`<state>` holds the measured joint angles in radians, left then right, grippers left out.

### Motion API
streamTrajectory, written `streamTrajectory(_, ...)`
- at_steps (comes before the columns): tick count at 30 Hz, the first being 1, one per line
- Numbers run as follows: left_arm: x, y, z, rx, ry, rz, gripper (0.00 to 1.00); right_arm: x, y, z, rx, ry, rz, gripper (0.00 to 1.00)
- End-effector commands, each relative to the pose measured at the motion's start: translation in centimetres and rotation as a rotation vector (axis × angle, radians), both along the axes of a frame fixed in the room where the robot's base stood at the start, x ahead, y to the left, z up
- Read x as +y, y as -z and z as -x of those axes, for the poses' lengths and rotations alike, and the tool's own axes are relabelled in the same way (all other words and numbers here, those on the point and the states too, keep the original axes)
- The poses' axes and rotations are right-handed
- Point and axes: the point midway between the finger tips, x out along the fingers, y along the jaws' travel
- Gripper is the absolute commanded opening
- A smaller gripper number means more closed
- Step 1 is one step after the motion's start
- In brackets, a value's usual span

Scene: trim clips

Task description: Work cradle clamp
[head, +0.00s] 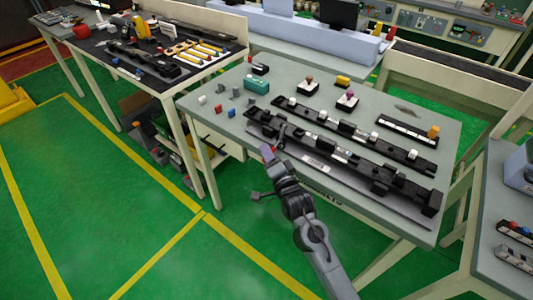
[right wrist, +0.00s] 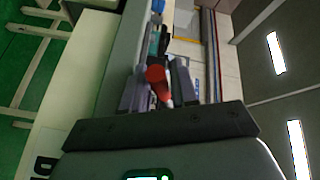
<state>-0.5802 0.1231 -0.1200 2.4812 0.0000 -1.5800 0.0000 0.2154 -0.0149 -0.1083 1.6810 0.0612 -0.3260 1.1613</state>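My right gripper (head: 268,154) is at the front edge of the grey-green table, by the left part of the front black cradle rail (head: 345,165). A small dark upright part (head: 281,134), which looks like a clamp, stands on the rail just beyond the fingertips. A small purple-orange patch shows at the fingertips. In the right wrist view a red knob-like piece (right wrist: 156,75) with a pale tip shows close ahead, among grey and dark parts. I cannot tell whether the fingers touch it or how far apart they are. My left gripper is not in view.
A second black rail (head: 350,136) with white clips lies behind. A teal block (head: 256,86), small red and blue blocks and knobbed pieces stand at the table's back and left. A dark strip (head: 407,130) lies at the right. Another bench (head: 150,55) stands at the upper left.

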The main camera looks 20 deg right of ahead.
Motion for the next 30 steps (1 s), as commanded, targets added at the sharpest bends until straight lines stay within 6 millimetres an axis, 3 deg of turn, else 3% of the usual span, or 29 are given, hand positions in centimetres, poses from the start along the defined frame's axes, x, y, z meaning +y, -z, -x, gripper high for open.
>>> streamTrajectory(6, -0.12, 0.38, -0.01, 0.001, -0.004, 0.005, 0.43, 0.05, -0.01, -1.33, 0.000, 0.000, 0.000, 0.28)
streamTrajectory(15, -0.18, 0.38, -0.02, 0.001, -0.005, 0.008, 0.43, 0.04, -0.02, -1.45, 0.000, 0.001, 0.000, 0.28)
streamTrajectory(21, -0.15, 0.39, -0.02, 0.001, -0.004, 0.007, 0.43, 0.03, -0.03, -1.43, 0.000, 0.001, 0.000, 0.00)
streamTrajectory(30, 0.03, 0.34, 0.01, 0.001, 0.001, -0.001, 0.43, -0.02, -0.07, -1.41, 0.001, 0.001, -0.001, 0.00)
